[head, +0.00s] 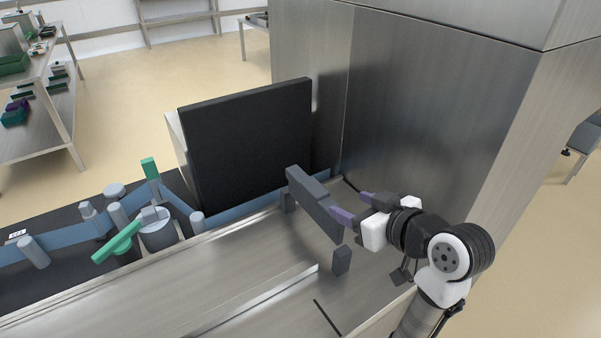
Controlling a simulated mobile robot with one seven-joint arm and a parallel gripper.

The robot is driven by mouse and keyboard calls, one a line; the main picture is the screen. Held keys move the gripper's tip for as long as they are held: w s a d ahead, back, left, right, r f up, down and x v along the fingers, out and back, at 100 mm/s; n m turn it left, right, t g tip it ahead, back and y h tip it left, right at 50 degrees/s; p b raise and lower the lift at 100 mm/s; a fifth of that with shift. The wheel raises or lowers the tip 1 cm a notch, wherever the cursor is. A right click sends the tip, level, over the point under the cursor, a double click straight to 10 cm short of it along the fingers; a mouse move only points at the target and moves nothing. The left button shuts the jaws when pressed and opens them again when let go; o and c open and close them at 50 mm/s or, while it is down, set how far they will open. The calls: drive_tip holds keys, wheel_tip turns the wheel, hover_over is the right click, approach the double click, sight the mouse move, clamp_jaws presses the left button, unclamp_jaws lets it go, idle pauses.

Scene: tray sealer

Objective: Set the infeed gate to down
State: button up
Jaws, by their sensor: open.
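A dark grey bar (314,202), which looks like the infeed gate, stands across the steel bed in the middle of the head view. It slants from back left to front right and seems raised above the bed, with a short grey block (342,260) below its near end. My gripper (354,206) reaches in from the right beside the bar's near end. Its two purple fingers are apart with nothing between them. One finger is close to the bar's right face; I cannot tell whether it touches.
A large black panel (248,140) stands behind the bar, and a tall steel cabinet (430,120) stands behind my arm. At left are green levers (118,242), grey rollers and a blue belt (60,245). The steel bed (200,285) is clear left of the bar.

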sight(317, 188)
drive_tip(key=p+x, duration=0.2)
drive_tip(key=x, duration=1.2)
drive_tip(key=shift+w+a+r+p, duration=0.1)
drive_tip(key=shift+w+r+p, duration=0.1)
drive_tip(key=shift+p, duration=0.1)
clamp_jaws()
